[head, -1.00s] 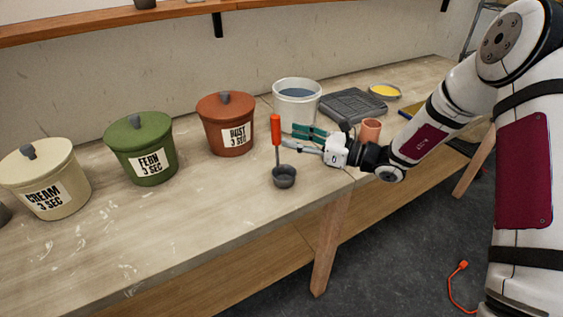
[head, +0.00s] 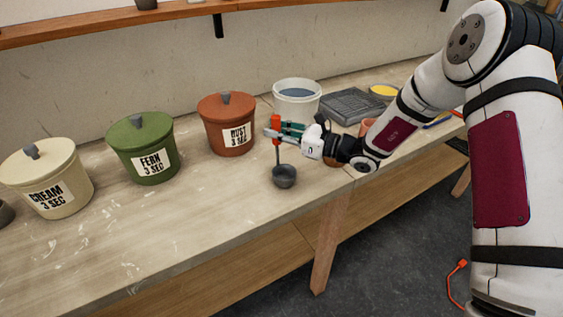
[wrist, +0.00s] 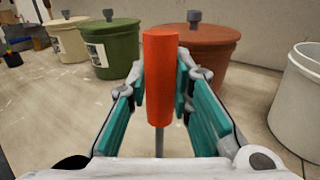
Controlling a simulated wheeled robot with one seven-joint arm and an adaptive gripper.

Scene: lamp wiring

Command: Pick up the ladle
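The ladle (head: 277,124) stands upright on the bench, with an orange-red handle, a thin shaft and a dark grey cup (head: 284,177) at the bottom. My gripper (head: 273,130) is level with the handle, its fingers on either side of it. In the wrist view the orange handle (wrist: 160,80) stands between the teal finger pads of my gripper (wrist: 161,85). The pads are very close to the handle; whether they press on it is unclear. The cup is hidden in the wrist view.
Lidded rust (head: 226,110), green (head: 131,140) and cream (head: 40,165) buckets stand left of the ladle. An open white bucket (head: 310,95) is behind my gripper. A dark grey tray (head: 353,105) lies to the right. The bench front at left is clear.

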